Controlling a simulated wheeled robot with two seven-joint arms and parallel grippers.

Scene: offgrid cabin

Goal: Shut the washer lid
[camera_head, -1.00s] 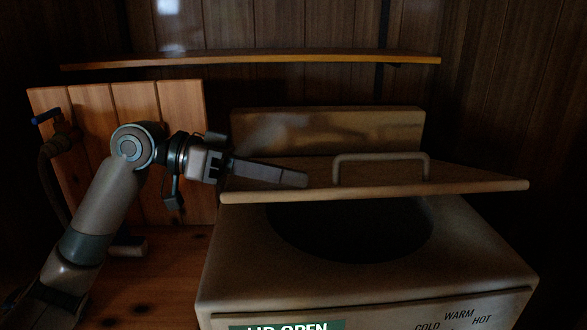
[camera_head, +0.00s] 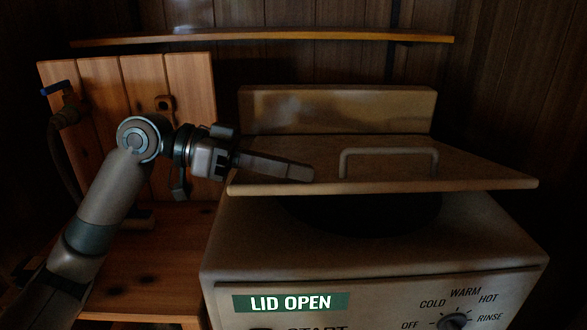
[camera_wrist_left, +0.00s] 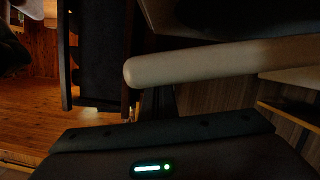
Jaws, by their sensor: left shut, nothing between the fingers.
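The washer (camera_head: 370,245) stands at the right in the head view, with a dark drum opening (camera_head: 360,213) in its top. Its lid (camera_head: 470,172) is hinged at the back and stands partly raised, its front edge above the opening. A bar handle (camera_head: 388,152) sits on the lid. The washer's display (camera_head: 291,303) reads LID OPEN. My left gripper (camera_head: 300,172) is shut and empty, its fingers lying over the lid's top left part, apparently touching it. In the wrist view a pale rounded edge (camera_wrist_left: 220,62) crosses close by. My right gripper is not seen.
A wooden shelf (camera_head: 265,37) runs along the back wall above the washer. A plank panel (camera_head: 95,85) with a tap (camera_head: 70,102) stands behind my left arm. A wooden surface (camera_head: 150,270) lies left of the washer.

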